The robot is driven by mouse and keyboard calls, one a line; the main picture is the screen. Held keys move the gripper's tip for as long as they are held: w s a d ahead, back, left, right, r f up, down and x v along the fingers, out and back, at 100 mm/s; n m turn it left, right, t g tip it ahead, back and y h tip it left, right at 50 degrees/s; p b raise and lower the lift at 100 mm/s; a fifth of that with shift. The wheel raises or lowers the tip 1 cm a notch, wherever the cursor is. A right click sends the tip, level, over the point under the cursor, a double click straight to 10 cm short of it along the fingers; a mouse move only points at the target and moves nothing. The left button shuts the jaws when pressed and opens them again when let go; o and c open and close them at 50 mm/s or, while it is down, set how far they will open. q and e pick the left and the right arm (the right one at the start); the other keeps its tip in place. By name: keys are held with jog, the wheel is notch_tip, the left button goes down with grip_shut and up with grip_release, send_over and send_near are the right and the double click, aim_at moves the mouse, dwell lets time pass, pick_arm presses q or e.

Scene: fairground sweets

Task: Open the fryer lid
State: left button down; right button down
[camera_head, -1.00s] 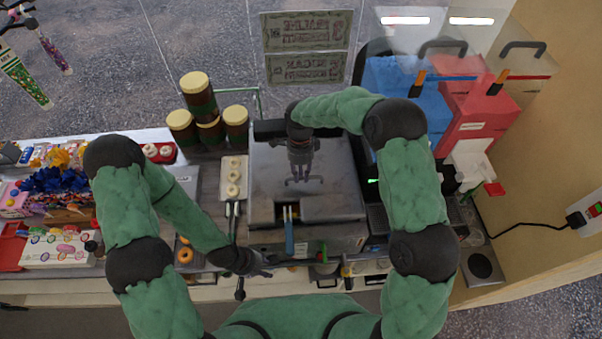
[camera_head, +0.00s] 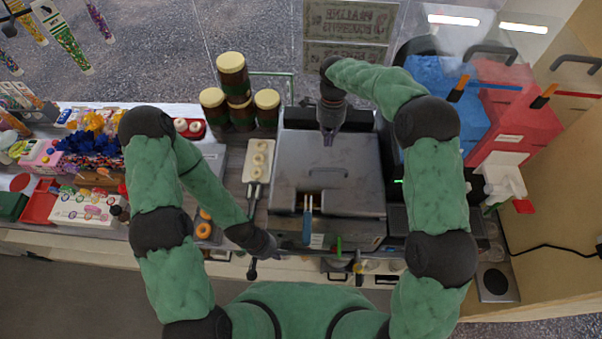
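The fryer (camera_head: 345,228) stands in the middle of the counter. Its grey metal lid (camera_head: 352,190) lies flat and down, with a low handle (camera_head: 326,171) on top. A blue basket handle (camera_head: 307,226) sticks out through the front notch. My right gripper (camera_head: 328,140) points down over the back part of the lid, behind the handle and apart from it. Its fingers look close together, with nothing between them. My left gripper (camera_head: 282,253) is low at the fryer's front left corner. Its fingers are small and dark, so its opening is unclear.
Brown jars with cream lids (camera_head: 232,85) stand behind left of the fryer. Blue (camera_head: 440,95) and red (camera_head: 510,125) machines stand to the right. Sweets and boxes (camera_head: 85,210) crowd the far left.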

pick_arm(q)
jog(key=w+a+r+n+g+h, duration=0.1)
jog(key=w+a+r+n+h, duration=0.2)
jog(key=n+h, duration=0.45)
jog(key=w+a+r+n+g+h, duration=0.1)
jog(key=w+a+r+n+h, duration=0.2)
jog(key=n+h, duration=0.45)
notch_tip(320, 180, up, 9)
jog(key=n+t+h, duration=0.2)
jog(key=n+t, duration=0.2)
jog(key=n, duration=0.1)
send_over(284, 206)
jog(key=shift+d+r, duration=0.1)
jog(key=shift+r, duration=0.05)
pick_arm(e)
jog(key=shift+s, duration=0.3)
jog(key=c, duration=1.9)
grip_release()
jog(key=shift+r, duration=0.1)
jog(key=shift+c, duration=0.2)
jog(key=o, duration=0.8)
jog(key=shift+o, duration=0.2)
